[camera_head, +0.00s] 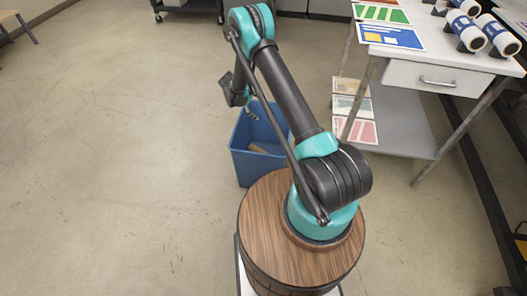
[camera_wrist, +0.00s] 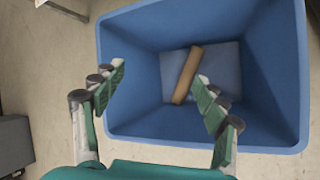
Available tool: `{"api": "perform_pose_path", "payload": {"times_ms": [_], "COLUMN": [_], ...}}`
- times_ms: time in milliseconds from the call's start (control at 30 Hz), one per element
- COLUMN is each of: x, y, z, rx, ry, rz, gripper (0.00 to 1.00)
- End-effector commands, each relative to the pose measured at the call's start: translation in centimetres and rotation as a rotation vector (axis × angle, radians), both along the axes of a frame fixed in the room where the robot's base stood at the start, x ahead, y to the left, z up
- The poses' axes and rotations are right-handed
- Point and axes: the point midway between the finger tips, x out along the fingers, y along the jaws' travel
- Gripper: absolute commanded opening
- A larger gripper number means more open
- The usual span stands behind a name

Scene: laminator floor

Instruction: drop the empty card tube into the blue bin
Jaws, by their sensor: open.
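The blue bin (camera_head: 243,162) stands on the floor beyond my wooden-topped base in the head view. It fills much of the wrist view (camera_wrist: 136,115), seen from above. The brown card tube (camera_wrist: 187,73) lies slantwise inside the bin, on its bottom; part of it shows in the head view (camera_head: 258,149). My gripper (camera_wrist: 160,90) is open and empty above the bin, with its two fingers apart. In the head view the gripper (camera_head: 252,114) is small and partly hidden by my arm.
A white table (camera_head: 455,57) with a drawer stands at the right, bearing printed sheets (camera_head: 390,36) and several blue-and-white rolls (camera_head: 467,31). More sheets (camera_head: 355,107) lie on its lower shelf.

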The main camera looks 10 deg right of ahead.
Motion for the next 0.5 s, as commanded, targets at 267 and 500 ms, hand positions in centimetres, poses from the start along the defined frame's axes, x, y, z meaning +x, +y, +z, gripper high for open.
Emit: {"api": "perform_pose_path", "payload": {"times_ms": [267,500], "x": [-0.5,-0.7], "y": [2.5,3.1], "z": [3.7,4.6], "rx": [0.0,0.0], "ry": [0.001,0.0], "rz": [0.001,0.0], "gripper": [0.73,0.73]}}
